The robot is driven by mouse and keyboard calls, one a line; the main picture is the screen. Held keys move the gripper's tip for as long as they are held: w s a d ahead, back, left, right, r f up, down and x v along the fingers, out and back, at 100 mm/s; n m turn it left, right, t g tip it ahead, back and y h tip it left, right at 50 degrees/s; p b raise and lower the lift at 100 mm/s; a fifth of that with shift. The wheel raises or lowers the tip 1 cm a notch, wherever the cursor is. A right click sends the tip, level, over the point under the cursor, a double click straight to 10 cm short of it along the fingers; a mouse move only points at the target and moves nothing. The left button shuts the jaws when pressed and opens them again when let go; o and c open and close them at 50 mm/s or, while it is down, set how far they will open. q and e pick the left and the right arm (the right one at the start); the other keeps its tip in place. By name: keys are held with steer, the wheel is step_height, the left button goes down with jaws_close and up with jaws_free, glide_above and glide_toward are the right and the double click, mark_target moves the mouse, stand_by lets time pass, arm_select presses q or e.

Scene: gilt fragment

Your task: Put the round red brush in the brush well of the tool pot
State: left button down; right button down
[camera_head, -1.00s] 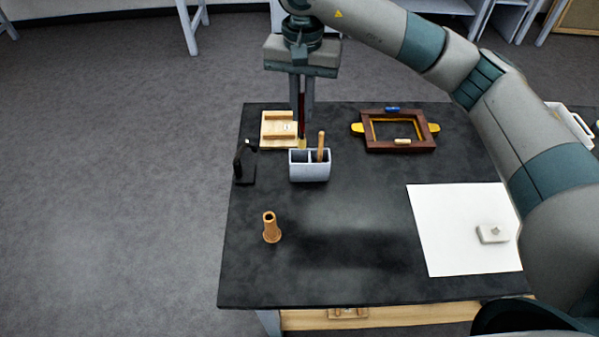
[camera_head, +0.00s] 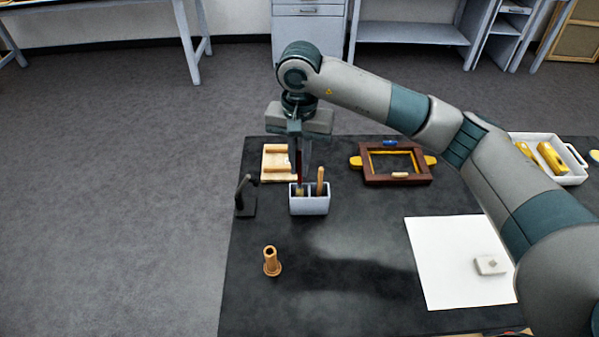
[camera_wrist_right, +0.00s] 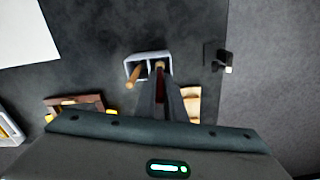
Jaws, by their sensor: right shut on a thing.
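The round red brush (camera_head: 299,162) is held upright, tip down, between the fingers of my right gripper (camera_head: 302,168), which is shut on it. The grey tool pot (camera_head: 310,205) stands below on the black table. The brush's pale tip is at the left compartment in the head view and appears just inside its mouth; its exact depth is hidden. In the wrist view the brush (camera_wrist_right: 160,88) points into the pot's (camera_wrist_right: 130,69) right-hand compartment. A wooden-handled tool (camera_head: 320,180) stands in the other compartment. My left gripper is not in view.
A wooden block stand (camera_head: 270,170) is behind the pot, and a small black stand (camera_head: 246,203) is left of it. A brown frame (camera_head: 367,172) lies to the right. A wooden cone-shaped piece (camera_head: 271,262) stands in front. White paper (camera_head: 440,265) lies front right.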

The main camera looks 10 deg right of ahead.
mark_target(299, 188)
steer(key=shift+f, duration=0.15)
steer(key=shift+f+p, duration=0.9)
steer(key=shift+f, duration=1.15)
steer(key=shift+f, duration=0.1)
steer(key=c, duration=1.8)
jaws_free()
steer(key=shift+c, duration=0.2)
